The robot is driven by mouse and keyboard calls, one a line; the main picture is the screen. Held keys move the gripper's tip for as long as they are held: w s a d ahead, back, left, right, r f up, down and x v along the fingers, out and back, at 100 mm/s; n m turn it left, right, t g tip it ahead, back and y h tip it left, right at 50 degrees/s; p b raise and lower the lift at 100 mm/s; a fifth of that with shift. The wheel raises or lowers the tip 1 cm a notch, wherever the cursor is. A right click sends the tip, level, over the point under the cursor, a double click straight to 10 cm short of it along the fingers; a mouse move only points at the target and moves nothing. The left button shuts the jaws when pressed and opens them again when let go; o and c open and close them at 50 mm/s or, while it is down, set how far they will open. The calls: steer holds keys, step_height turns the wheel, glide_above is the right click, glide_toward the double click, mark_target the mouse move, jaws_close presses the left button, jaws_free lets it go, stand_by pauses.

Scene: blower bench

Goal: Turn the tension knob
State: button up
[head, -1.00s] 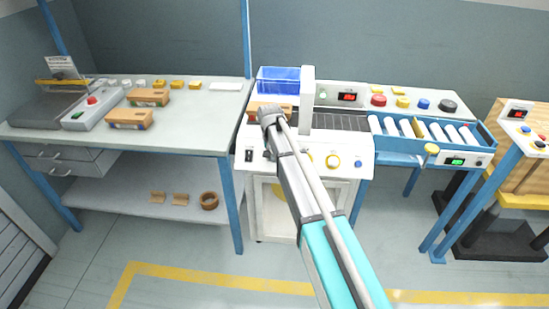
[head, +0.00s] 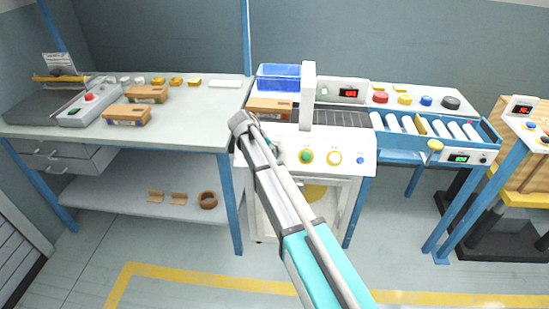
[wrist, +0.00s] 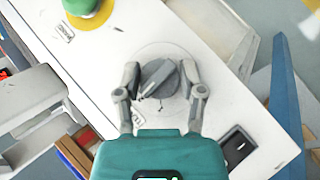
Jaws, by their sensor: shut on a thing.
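A dark grey knob (wrist: 162,88) sits on a pale round dial on the white machine's panel (wrist: 130,22), in the middle of the wrist view. My gripper (wrist: 160,76) has one finger on each side of the knob and is shut on it. The knob looks turned at an angle to the panel's edges. The small label below it is too blurred to read. In the head view my arm covers the knob, and the white machine (head: 350,143) stands at the middle.
A black switch (wrist: 236,147) lies close to the knob. A roller conveyor (head: 410,124) adjoins on the right, a workbench (head: 190,115) on the left.

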steer(key=n+t+h+b, duration=0.2)
steer(key=n, duration=0.1)
steer(key=n+b, duration=0.1)
steer(key=b, duration=0.1)
steer(key=shift+d+f+n+t+h, duration=0.1)
steer(key=shift+f+n+t+h, duration=0.2)
steer(key=shift+t+h, duration=0.1)
steer(key=shift+r+n+t+h+b, duration=0.2)
steer(key=shift+n+t+h+b, duration=0.2)
steer(key=shift+n+t+b, duration=0.8)
steer(key=o, duration=1.1)
steer(key=shift+o, duration=0.2)
steer(key=shift+r+p, duration=0.2)
steer(key=shift+p, duration=0.25)
